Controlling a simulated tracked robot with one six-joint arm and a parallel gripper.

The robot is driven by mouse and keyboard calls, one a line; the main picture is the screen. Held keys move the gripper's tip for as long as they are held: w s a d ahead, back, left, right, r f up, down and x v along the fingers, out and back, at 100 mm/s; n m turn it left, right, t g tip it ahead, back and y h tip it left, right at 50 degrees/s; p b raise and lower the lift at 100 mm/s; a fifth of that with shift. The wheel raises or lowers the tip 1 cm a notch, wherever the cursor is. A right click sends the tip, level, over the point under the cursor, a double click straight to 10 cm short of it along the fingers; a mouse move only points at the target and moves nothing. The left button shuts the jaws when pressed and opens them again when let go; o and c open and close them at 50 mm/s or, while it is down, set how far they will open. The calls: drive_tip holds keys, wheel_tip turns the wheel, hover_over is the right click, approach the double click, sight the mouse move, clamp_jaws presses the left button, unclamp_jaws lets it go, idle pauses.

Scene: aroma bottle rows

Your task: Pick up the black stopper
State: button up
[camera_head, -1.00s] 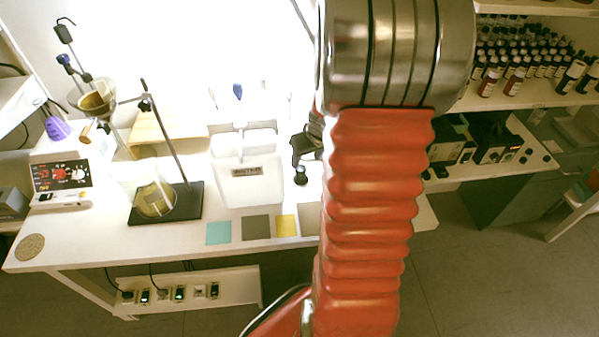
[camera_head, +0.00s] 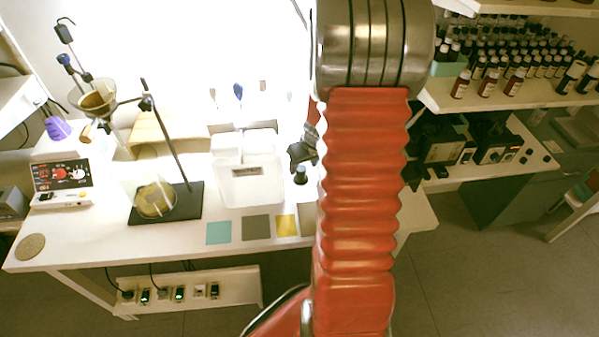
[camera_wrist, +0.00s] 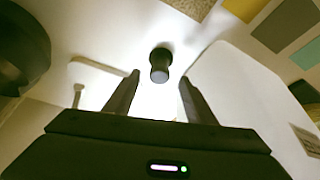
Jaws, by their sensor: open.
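The black stopper (camera_wrist: 160,65) stands on the white tabletop in the wrist view, ahead of my gripper and between the lines of its two fingers. It also shows in the head view (camera_head: 300,175), just right of the white tray. My gripper (camera_wrist: 157,84) is open and empty, its fingers apart with the stopper a little beyond the tips. In the head view my gripper (camera_head: 303,152) is dark and partly hidden by my red arm, close above and behind the stopper. I cannot tell the exact gap.
The white tray (camera_head: 250,190) stands close to the stopper's left. Coloured squares, such as a teal one (camera_head: 219,233), lie along the front edge. A stand with a dark base (camera_head: 190,212) and flask is farther left. Shelves with several bottles (camera_head: 515,82) are at right.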

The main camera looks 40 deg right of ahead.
sight(302, 169)
drive_tip(key=shift+x, duration=2.15)
drive_tip(key=shift+c, duration=0.5)
drive_tip(key=c, duration=0.9)
drive_tip(key=shift+r, duration=0.1)
wheel_tip(302, 169, up, 18)
drive_tip(key=shift+f, duration=0.1)
